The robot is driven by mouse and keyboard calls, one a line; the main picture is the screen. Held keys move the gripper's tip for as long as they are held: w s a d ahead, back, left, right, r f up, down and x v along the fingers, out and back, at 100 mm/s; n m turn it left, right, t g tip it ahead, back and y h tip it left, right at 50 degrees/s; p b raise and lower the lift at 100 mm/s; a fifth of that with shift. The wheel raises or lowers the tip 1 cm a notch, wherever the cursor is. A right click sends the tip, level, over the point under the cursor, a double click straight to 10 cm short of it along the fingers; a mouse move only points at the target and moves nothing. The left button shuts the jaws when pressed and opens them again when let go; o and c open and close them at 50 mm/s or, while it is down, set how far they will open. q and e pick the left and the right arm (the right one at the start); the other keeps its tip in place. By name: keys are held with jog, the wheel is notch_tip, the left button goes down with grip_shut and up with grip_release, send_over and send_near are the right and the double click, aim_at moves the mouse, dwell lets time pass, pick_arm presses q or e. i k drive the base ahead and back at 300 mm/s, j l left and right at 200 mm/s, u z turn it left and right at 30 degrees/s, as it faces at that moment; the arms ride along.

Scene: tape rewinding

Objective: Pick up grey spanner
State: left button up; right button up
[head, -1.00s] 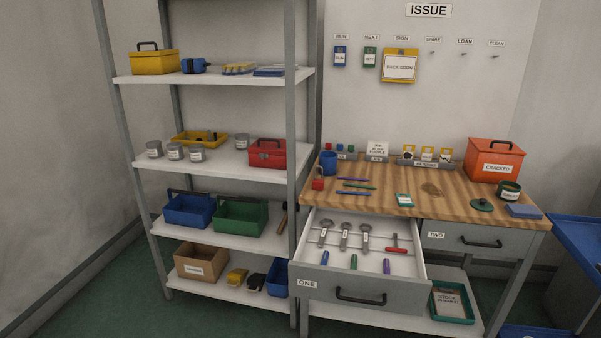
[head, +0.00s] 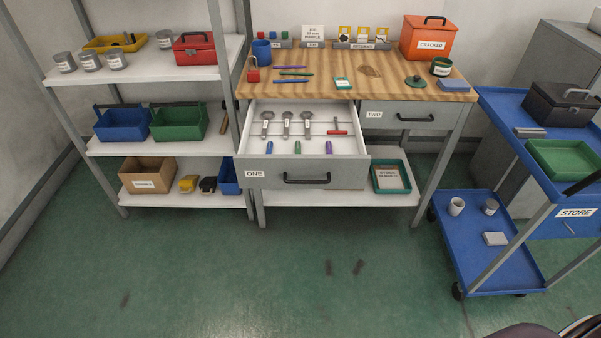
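Drawer ONE (head: 330,177) is open under the workbench. In it lie three grey spanners side by side, each with a small white label: the left one (head: 266,124), the middle one (head: 287,124) and the right one (head: 307,125). The labels are too small to read. A red-handled tool (head: 337,132) lies to their right. Blue, green and purple pen-like items lie in front of them. Neither of my grippers is in view.
The wooden workbench (head: 395,86) stands above the drawer, with drawer TWO (head: 385,117) shut beside it. A shelf rack stands at the left. A blue trolley marked STORE (head: 500,113) stands at the right. The green floor (head: 270,265) in front is largely clear.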

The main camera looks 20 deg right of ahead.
aim_at(307, 119)
jog(key=i+l, duration=0.3)
jog(key=l, duration=0.2)
jog(key=i+l, duration=0.35)
jog(key=l, duration=0.15)
